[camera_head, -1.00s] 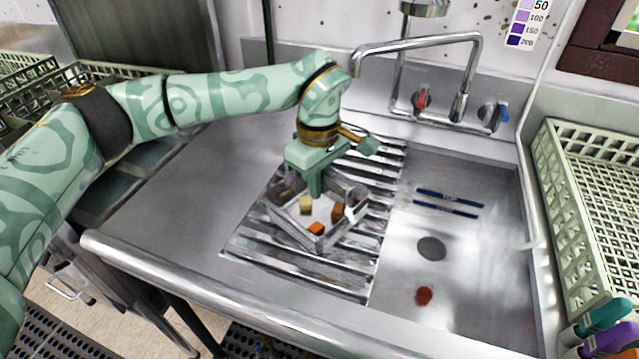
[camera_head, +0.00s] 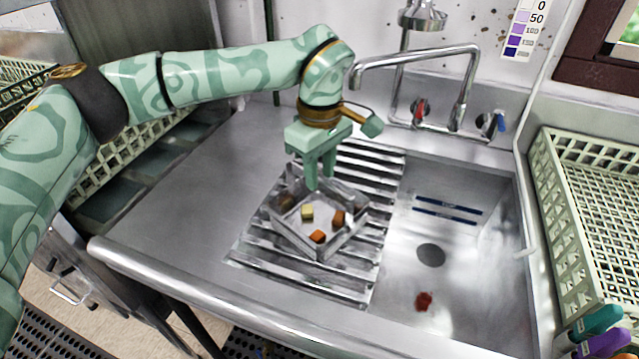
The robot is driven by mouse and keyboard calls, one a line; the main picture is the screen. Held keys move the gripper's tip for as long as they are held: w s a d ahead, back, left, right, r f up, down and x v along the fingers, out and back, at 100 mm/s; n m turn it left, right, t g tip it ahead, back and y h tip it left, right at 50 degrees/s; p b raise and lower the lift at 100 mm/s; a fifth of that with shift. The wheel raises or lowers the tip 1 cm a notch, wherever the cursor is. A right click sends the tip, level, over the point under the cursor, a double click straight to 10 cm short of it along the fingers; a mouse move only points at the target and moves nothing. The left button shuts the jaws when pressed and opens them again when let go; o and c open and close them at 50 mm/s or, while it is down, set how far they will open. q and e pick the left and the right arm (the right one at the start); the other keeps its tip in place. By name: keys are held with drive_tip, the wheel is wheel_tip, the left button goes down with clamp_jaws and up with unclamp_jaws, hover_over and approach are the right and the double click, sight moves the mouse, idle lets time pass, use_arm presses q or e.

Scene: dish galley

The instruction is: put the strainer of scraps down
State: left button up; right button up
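The strainer of scraps (camera_head: 345,243) is a square, clear-grey metal tray. It sits on the ribbed drainboard left of the sink basin, turned at an angle. Inside lie a pale yellow cube (camera_head: 307,213) and orange-brown cubes (camera_head: 318,237), with a darker piece near its left corner. My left gripper (camera_head: 320,182) points down just above the strainer's back side. Its two fingers show a gap between them with nothing seen held; their tips overlap the back wall in the picture. My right gripper is not in view.
The sink basin (camera_head: 470,265) on the right holds a drain and a red scrap (camera_head: 424,301). A faucet (camera_head: 420,60) stands behind. A pale green rack (camera_head: 590,200) is at the right, another at the left. The counter left of the ribs is clear.

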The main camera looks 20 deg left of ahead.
use_arm(q)
wheel_tip(320, 180, up, 7)
drive_tip(key=shift+f+p, duration=0.1)
drive_tip(key=shift+p, duration=0.6)
